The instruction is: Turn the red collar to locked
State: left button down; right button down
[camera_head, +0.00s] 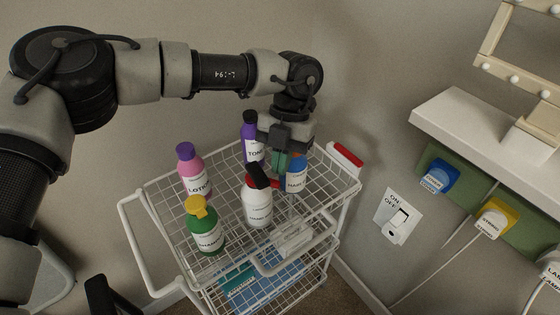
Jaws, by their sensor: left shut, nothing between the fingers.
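The white bottle (257,208), with part of the word "HAND" on its label, stands upright on the top rack of a wire trolley. It has a black top (259,174), and a red part (275,181), apparently the red collar, shows at its neck, mostly on the right side. I cannot read any lock mark on it. My left gripper (280,163) points down with its green fingers shut and empty. In the picture it is just above and right of the black top; I cannot tell whether it touches. My right gripper is not in view.
A white wire holder (292,236) is in front. A wall switch (398,217) is at right.

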pick_arm(q)
jog(key=shift+s+m+y, duration=0.3)
jog(key=shift+s+m, duration=0.5)
jog(key=shift+s, duration=0.2)
jog(key=shift+a, duration=0.1)
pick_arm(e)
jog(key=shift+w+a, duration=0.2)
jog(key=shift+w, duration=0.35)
pick_arm(q)
jog(key=shift+w, duration=0.15)
